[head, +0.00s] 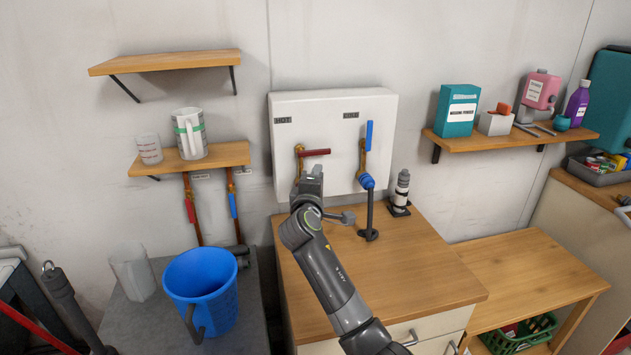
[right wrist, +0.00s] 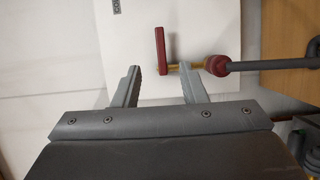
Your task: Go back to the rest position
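My right gripper (head: 312,180) is in front of the white panel (head: 335,110), just below the HOT tap. The right wrist view shows the same gripper (right wrist: 160,70) with its fingers apart and nothing between them. The red lever (head: 315,153) of the HOT tap lies sideways. In the right wrist view the red lever (right wrist: 161,48) is just past the fingertips, seemingly apart from them. The blue lever (head: 369,135) of the COLD tap points up. My left gripper is not in view.
A blue bucket (head: 203,290) stands on the grey tub top at left. A wooden counter (head: 410,265) lies below the panel, with a grey bottle (head: 401,190) on it. Shelves at left (head: 190,158) and right (head: 520,138) hold mugs, a teal box and bottles.

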